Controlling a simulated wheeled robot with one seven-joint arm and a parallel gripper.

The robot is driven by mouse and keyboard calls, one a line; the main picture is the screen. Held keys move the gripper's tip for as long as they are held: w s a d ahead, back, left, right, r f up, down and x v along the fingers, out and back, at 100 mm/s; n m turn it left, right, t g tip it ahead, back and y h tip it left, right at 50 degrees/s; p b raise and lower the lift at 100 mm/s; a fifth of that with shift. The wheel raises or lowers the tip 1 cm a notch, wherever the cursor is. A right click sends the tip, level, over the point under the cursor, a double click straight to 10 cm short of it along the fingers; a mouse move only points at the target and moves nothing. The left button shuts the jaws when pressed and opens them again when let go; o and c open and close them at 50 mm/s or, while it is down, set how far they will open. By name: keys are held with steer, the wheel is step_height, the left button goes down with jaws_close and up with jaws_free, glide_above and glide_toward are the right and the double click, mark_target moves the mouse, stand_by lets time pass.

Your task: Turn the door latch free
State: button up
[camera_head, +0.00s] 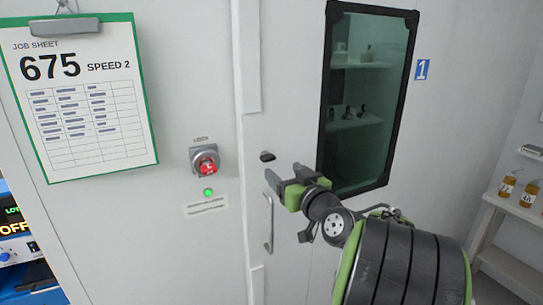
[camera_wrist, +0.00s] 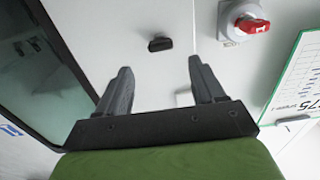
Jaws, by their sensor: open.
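The door latch (camera_head: 267,156) is a small black piece on the white door (camera_head: 290,110), near the door's left edge. In the wrist view the latch (camera_wrist: 160,44) shows as a short dark bar beyond my fingertips, roughly centred between them. My gripper (camera_head: 285,176) is open and empty, just below and right of the latch in the head view. A gap shows between the fingertips (camera_wrist: 160,65) and the latch in the wrist view. The door looks shut. A grey pull handle (camera_head: 269,222) sits below the latch, partly beside my gripper.
A red rotary switch (camera_head: 207,164) is on the wall left of the door, above a lit green lamp (camera_head: 208,191). A job sheet clipboard (camera_head: 80,95) hangs further left. The door has a dark-framed window (camera_head: 365,100). A shelf with bottles (camera_head: 505,190) stands at right.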

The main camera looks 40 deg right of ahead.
mark_target(270, 160)
steer(key=p+x, duration=0.2)
steer(key=x, duration=0.5)
steer(key=shift+w+d, duration=0.1)
steer(key=shift+w, duration=0.2)
steer(key=c, duration=1.1)
steer(key=shift+o, duration=0.2)
